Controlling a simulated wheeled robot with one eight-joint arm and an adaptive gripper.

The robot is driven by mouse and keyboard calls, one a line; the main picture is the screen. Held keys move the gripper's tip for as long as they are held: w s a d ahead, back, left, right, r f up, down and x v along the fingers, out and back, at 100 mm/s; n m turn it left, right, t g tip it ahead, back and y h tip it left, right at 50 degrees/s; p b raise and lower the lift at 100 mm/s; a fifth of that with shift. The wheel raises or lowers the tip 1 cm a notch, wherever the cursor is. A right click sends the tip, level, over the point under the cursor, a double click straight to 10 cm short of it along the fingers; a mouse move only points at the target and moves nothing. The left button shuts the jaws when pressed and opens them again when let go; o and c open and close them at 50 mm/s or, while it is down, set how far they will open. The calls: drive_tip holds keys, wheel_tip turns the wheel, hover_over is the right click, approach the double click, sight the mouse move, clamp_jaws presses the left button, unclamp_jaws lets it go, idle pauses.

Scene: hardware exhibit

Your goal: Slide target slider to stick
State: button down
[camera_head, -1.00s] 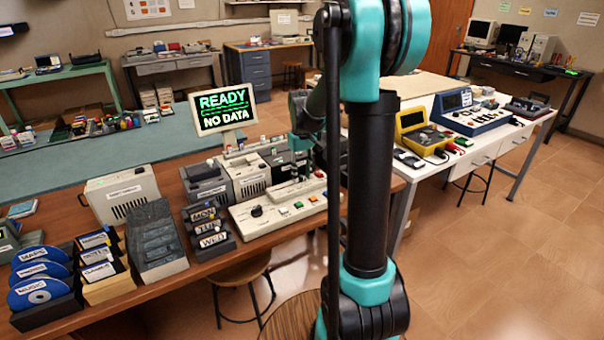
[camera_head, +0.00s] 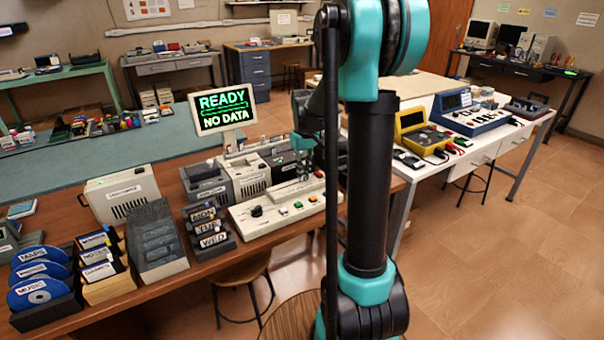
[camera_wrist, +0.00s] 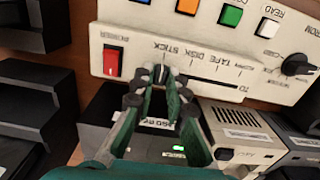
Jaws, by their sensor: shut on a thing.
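The target slider (camera_wrist: 160,73) is a small dark knob at the STICK end of a slot in the cream control panel (camera_wrist: 125,40). The slot runs right from it past the DISK and TAPE labels. My gripper (camera_wrist: 160,84) is shut on the knob, with one green finger on each side, and its fingertips partly hide it. In the head view my gripper (camera_head: 303,170) is over the back part of the same panel (camera_head: 283,214); the slider itself is hidden there.
A red power switch (camera_wrist: 114,60) is left of the slider. Green, orange and white buttons and a dark knob (camera_wrist: 296,65) are also on the panel. A monitor (camera_head: 222,108) reads READY, NO DATA.

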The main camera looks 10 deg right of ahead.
sight(305, 175)
drive_tip(key=c, duration=1.5)
unclamp_jaws()
drive_tip(key=shift+d, duration=0.3)
drive_tip(key=shift+c, duration=0.2)
drive_tip(key=shift+r, duration=0.15)
wheel_tip(305, 175, up, 12)
drive_tip(key=s+a+f+m+t, duration=0.1)
drive_tip(key=s+f+t, duration=0.1)
drive_tip(key=s+f, duration=0.7)
drive_tip(key=s+a+f+m+t, duration=0.1)
drive_tip(key=s+f+m+t, duration=0.1)
drive_tip(key=s+f, duration=0.7)
drive_tip(key=s, duration=0.6)
drive_tip(key=shift+f+m, duration=0.3)
drive_tip(key=shift+f, duration=0.1)
